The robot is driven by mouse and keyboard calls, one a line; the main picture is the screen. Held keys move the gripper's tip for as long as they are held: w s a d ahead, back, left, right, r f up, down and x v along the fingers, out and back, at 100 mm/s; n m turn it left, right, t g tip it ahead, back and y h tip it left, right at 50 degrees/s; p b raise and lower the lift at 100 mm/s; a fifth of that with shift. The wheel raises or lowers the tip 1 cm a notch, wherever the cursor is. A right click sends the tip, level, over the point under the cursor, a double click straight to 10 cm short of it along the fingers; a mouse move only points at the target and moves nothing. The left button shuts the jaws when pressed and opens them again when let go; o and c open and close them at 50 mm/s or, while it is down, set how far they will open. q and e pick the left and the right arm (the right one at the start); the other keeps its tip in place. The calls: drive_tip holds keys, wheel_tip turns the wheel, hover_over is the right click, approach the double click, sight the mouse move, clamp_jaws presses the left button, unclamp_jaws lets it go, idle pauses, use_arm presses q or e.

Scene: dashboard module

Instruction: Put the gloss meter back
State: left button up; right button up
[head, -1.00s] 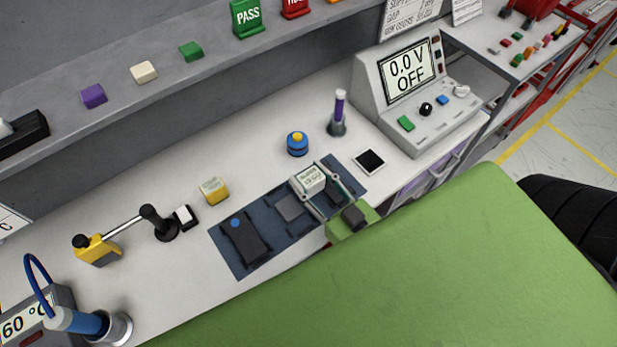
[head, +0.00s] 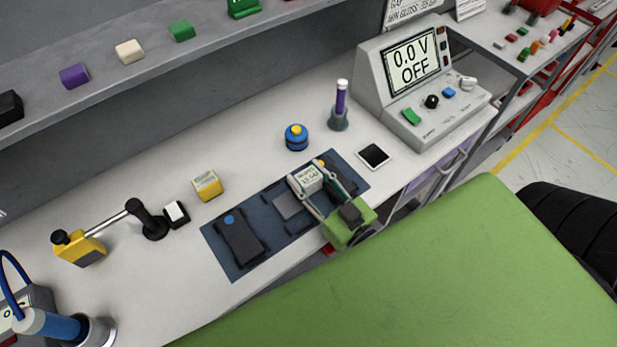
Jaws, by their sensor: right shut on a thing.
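The gloss meter (head: 309,179), a small grey box with a pale label or screen on top, is between the fingers of my right gripper (head: 318,192). The gripper is shut on it, over the dark blue mat (head: 225,262). I cannot tell whether the meter touches the mat. On the mat, a dark device with a blue dot (head: 241,241) lies at the left and a flat grey piece (head: 288,205) in the middle. A dark item with an orange spot shows partly behind the gripper. My left gripper is not in view.
A blue jar with a yellow top (head: 296,138), a yellow block (head: 206,186) and a black tile with a white border (head: 374,156) stand around the mat. A purple tube in a stand (head: 340,107) and a grey console (head: 418,90) are behind.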

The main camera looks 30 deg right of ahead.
drive_tip(key=o, duration=0.9)
drive_tip(key=shift+f, duration=0.15)
drive_tip(key=o, duration=0.4)
